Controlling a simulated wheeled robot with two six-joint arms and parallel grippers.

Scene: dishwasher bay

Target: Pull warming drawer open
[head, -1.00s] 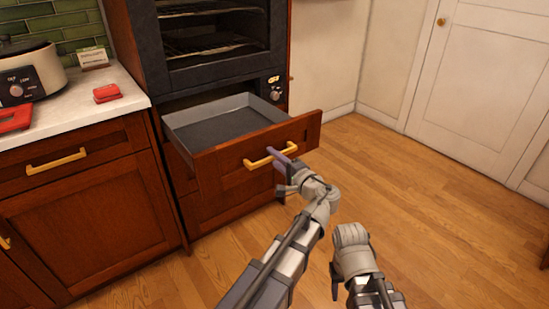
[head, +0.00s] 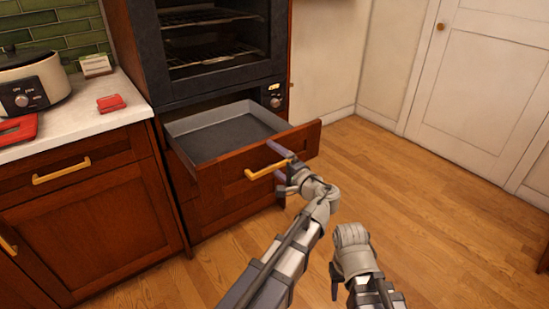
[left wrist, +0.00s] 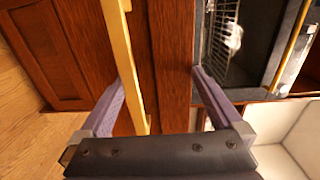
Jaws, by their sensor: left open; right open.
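The warming drawer is pulled out below the oven, with its grey inner tray (head: 225,137) showing and its wooden front (head: 225,177) facing me. A brass bar handle (head: 268,168) runs across that front. My left gripper (head: 281,167) is open at the handle's right end, with one finger above the bar near the drawer's top edge and the other below it. In the left wrist view the handle (left wrist: 122,65) lies between the open fingers, close to the left finger; contact is unclear. My right gripper (head: 336,280) hangs low to the right, away from the drawer, its fingers partly hidden.
The oven (head: 210,45) stands directly above the drawer. To the left is a white counter (head: 75,118) with a slow cooker (head: 32,80) and red items, above a cabinet with a brass handle (head: 60,171). Wooden floor (head: 430,210) is clear to the right.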

